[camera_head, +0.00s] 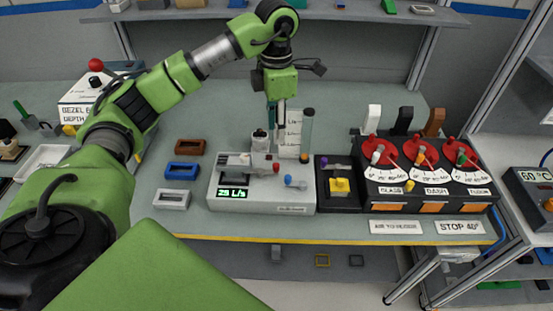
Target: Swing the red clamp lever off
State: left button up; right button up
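A grey-white module (225,205) with a green readout stands in the middle of the bench. On its top is a grey clamp-like bar (240,160), and a small red tip (276,168) at its right end looks like the red clamp lever. My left gripper (273,127) points down behind and above the module, apart from the red tip as far as I can see. Its fingers look close together, and their gap is too small to judge. My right gripper is out of view.
Coloured frames (183,171) lie left. A red ball knob (96,65) stands far left.

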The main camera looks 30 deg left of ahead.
aim_at(276, 164)
pick_arm(q)
notch_tip(276, 164, down, 11)
jog(key=p, duration=0.3)
jog(key=shift+p, duration=0.35)
jog(key=shift+f, duration=0.6)
grip_shut()
